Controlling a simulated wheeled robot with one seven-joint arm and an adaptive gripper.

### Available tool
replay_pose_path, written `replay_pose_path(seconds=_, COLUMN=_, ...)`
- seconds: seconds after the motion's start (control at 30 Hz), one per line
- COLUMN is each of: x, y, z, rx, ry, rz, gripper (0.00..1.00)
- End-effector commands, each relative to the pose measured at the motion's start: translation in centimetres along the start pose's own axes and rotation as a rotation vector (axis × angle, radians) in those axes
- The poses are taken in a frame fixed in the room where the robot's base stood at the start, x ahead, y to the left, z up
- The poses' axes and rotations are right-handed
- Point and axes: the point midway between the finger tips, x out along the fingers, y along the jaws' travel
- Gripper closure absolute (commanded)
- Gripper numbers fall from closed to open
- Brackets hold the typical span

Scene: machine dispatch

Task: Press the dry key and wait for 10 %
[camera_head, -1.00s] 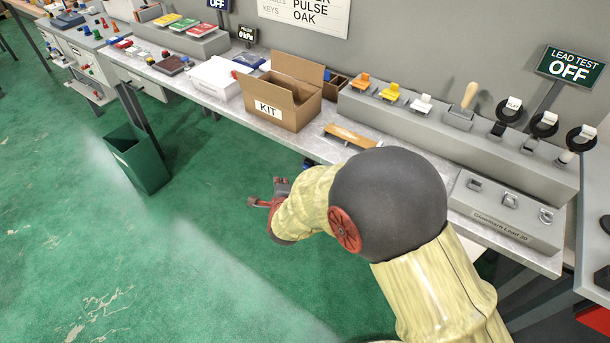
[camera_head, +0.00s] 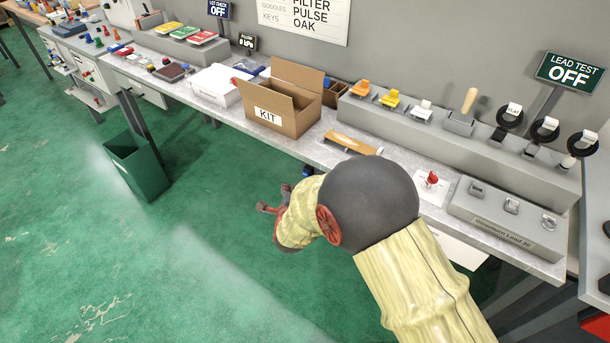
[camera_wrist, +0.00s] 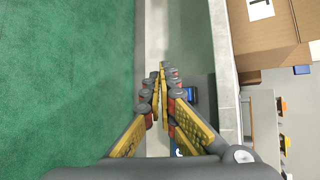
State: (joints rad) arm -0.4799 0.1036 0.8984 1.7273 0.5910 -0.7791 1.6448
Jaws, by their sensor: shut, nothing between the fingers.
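I cannot make out a key marked dry, or a 10 % reading, in either view. My gripper (camera_head: 268,209) shows in the head view out over the green floor, in front of the bench and below its top. In the wrist view my gripper (camera_wrist: 163,72) has its fingers together, with nothing between them. It is beside the bench edge and apart from anything on the bench. A small display (camera_head: 246,41) at the back of the bench appears to read 0 kPa, in small blurred print. My arm hides part of the bench front.
The bench (camera_head: 225,116) carries an open KIT box (camera_head: 284,98), a white case (camera_head: 217,84), a wooden-topped bar (camera_head: 352,143), a red knob on a white plate (camera_head: 431,179) and a grey Lead block (camera_head: 507,221). The LEAD TEST display (camera_head: 570,72) reads OFF. A green bin (camera_head: 137,163) stands on open floor.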

Motion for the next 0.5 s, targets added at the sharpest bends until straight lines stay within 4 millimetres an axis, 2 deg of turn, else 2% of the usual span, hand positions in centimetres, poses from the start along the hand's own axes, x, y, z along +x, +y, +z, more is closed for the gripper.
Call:
replay_pose_path(seconds=0.2, x=2.1, y=-1.4, z=-1.5, rx=0.001, ry=0.001, rz=-0.002, gripper=1.00)
replay_pose_path(seconds=0.5, x=3.3, y=-2.3, z=-2.5, rx=-0.001, ry=0.000, rz=0.001, gripper=1.00)
